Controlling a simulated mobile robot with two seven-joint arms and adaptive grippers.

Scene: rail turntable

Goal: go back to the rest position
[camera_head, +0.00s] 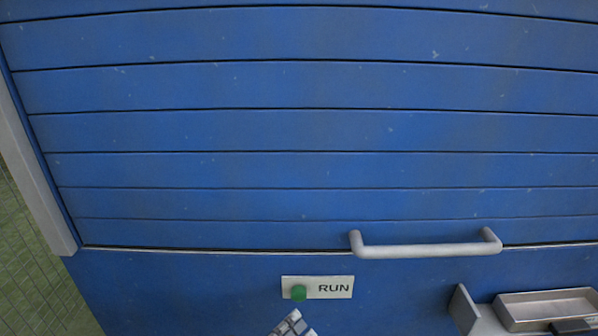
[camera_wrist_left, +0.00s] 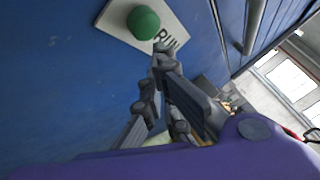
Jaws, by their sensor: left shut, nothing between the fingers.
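My left gripper (camera_head: 293,320) shows only as a grey tip at the bottom edge of the head view, just below the green button (camera_head: 299,292). In the left wrist view the left gripper (camera_wrist_left: 157,70) is shut, with nothing between its fingers. Its tip is close to the lower edge of the white RUN plate (camera_head: 334,288) and overlaps it in that picture. I cannot tell whether it touches the plate. The green button also shows in the wrist view (camera_wrist_left: 143,22). My right gripper is in neither view.
A blue slatted shutter (camera_head: 300,130) fills most of the head view. A grey bar handle (camera_head: 430,251) is at its lower edge. A metal tray (camera_head: 545,309) sits at the lower right beside a grey bracket (camera_head: 466,310). A grey post (camera_head: 35,165) borders the shutter at left.

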